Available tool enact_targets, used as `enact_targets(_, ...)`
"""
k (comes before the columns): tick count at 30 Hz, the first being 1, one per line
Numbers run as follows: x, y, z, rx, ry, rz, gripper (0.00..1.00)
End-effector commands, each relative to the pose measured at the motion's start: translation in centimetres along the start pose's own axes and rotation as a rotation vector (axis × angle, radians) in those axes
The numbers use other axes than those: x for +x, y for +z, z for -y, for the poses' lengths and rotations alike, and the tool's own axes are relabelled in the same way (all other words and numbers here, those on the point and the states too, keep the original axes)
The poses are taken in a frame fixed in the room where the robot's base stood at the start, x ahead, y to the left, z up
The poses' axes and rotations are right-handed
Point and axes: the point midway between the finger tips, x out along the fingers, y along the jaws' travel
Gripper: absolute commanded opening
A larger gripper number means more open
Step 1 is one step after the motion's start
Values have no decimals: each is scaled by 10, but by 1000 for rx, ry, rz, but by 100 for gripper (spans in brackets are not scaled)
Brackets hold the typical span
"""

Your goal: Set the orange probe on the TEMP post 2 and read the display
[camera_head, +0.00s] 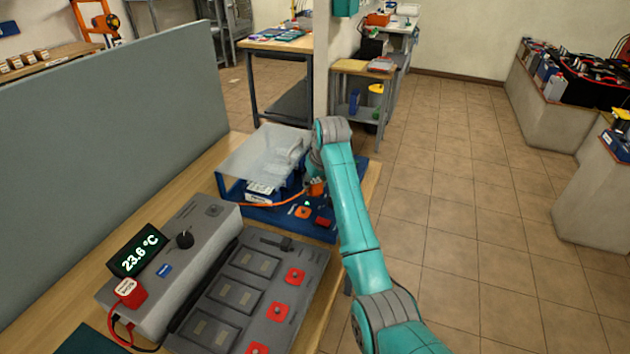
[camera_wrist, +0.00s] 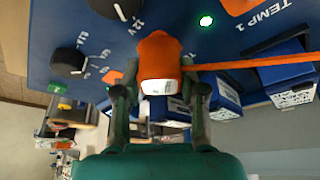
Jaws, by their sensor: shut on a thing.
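My gripper (camera_wrist: 160,92) is shut on the orange probe (camera_wrist: 160,55), with one finger on each side. The orange cable runs off to the right in the wrist view. The probe is over the blue panel (camera_wrist: 160,15); I cannot tell whether it touches a post. The label TEMP 1 (camera_wrist: 265,14) and a lit green lamp (camera_wrist: 207,20) show to the right of the probe. No TEMP 2 label is readable. In the head view the probe (camera_head: 317,188) is partly hidden by my arm, above the blue panel (camera_head: 338,233). The display (camera_head: 138,251) reads 23.6 °C.
A clear cover (camera_head: 262,150) stands over blue batteries behind the panel. Black knobs (camera_wrist: 70,58) stick up from the panel. A grey tray (camera_head: 190,343) with red pads and the grey meter box (camera_head: 200,215) stand nearer. A grey partition (camera_head: 110,120) bounds the left; floor is clear right.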

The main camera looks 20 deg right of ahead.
Motion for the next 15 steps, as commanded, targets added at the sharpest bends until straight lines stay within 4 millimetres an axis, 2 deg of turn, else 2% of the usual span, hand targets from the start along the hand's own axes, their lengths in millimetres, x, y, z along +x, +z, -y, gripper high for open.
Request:
enact_targets(4,2,1,0,0,0,0,0)
enact_targets(5,2,1,0,0,0,0,44)
enact_targets(6,2,1,0,0,0,0,52)
enact_targets(15,2,1,0,0,0,0,52)
